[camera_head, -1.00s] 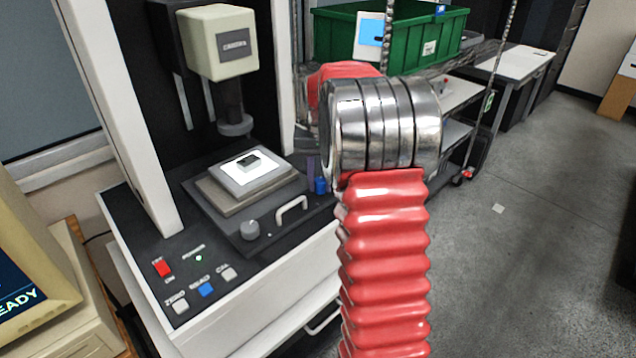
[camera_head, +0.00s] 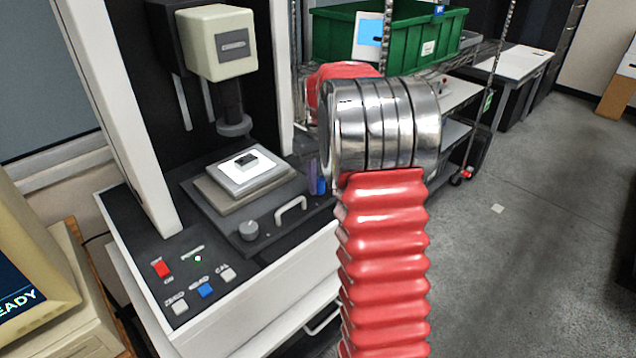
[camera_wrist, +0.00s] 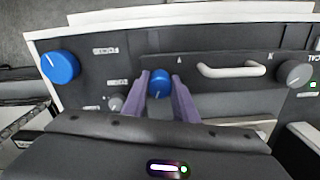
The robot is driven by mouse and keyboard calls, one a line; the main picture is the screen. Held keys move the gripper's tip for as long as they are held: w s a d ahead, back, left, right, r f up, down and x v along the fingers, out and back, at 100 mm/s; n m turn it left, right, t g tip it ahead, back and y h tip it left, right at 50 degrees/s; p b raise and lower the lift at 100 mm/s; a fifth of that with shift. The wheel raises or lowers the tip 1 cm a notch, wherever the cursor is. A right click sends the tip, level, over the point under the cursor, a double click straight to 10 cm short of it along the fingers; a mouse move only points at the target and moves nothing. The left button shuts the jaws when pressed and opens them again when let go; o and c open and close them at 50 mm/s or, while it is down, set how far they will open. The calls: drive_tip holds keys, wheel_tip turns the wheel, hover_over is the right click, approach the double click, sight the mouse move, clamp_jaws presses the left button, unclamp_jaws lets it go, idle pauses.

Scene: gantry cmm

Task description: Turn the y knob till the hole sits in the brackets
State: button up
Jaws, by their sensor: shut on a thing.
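My gripper (camera_wrist: 160,92) has purple fingers on either side of a blue knob (camera_wrist: 160,76) in the wrist view, shut on it. In the head view, a purple finger and the blue knob (camera_head: 321,185) show beside my red arm, which hides the rest of the gripper. A small mark beside the knob is too unclear to read surely as Y. The stage carries a lit white plate (camera_head: 236,176) with a small dark block (camera_head: 245,160) on it, under the measuring head (camera_head: 217,42). The hole and brackets cannot be made out. The monitor (camera_head: 20,270) is mostly out of frame.
A white handle (camera_head: 291,208) stands beside the held knob, with a grey knob (camera_head: 249,231) beyond. A larger blue knob (camera_wrist: 60,67), marked FOCUS, and a small grey knob (camera_wrist: 116,103) are close to my fingers. Push buttons (camera_head: 205,290) line the front panel.

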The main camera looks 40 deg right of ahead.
sight(319, 180)
drive_tip(key=shift+w+d+r+n, duration=0.1)
drive_tip(key=shift+n, duration=1)
drive_tip(key=o, duration=0.7)
drive_tip(key=shift+c, duration=0.2)
drive_tip(key=o, duration=0.4)
wheel_tip(319, 180, up, 14)
drive_tip(key=shift+f, duration=0.25)
